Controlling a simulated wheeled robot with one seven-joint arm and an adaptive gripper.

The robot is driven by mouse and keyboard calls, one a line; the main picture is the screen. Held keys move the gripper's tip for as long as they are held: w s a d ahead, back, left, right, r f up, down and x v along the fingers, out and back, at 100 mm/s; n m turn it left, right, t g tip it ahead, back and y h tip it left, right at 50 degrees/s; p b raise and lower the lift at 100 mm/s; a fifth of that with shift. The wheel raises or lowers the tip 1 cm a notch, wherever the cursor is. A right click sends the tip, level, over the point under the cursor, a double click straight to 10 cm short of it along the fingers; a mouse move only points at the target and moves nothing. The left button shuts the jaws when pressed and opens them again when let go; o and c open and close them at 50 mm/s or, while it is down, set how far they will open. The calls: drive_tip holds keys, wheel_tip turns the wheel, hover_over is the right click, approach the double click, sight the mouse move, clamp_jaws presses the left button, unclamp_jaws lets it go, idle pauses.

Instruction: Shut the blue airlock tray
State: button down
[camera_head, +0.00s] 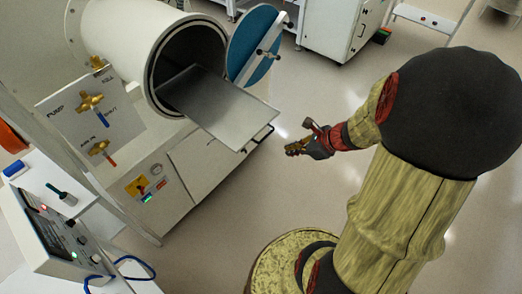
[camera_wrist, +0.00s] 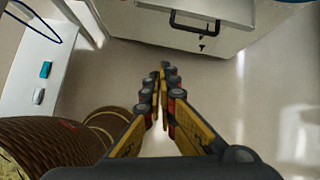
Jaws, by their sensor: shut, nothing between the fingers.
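The airlock is a white cylinder (camera_head: 125,38) with its round blue door (camera_head: 248,44) swung open to the right. A flat grey tray (camera_head: 222,108) sticks far out of the dark opening; the tray itself looks grey, not blue. My gripper (camera_head: 292,150) is in free air to the right of the tray's outer end and apart from it. In the wrist view my gripper (camera_wrist: 164,72) has its fingertips together with nothing between them. The tray is not clearly identifiable in the wrist view.
A dark bar handle (camera_head: 259,139) shows near the tray's outer end. The wrist view shows a black handle (camera_wrist: 195,22) on a pale cabinet front. A control box (camera_head: 58,240) stands at lower left. Open floor (camera_head: 215,235) lies below the cabinet; a white cabinet (camera_head: 340,28) stands behind.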

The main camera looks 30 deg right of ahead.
drive_tip(key=w+a+f+m+b, duration=0.2)
drive_tip(key=w+f, duration=0.6)
drive_tip(key=w, duration=0.2)
drive_tip(key=shift+w+a+m, duration=0.25)
drive_tip(key=shift+w+m, duration=0.05)
drive_tip(key=shift+w, duration=0.1)
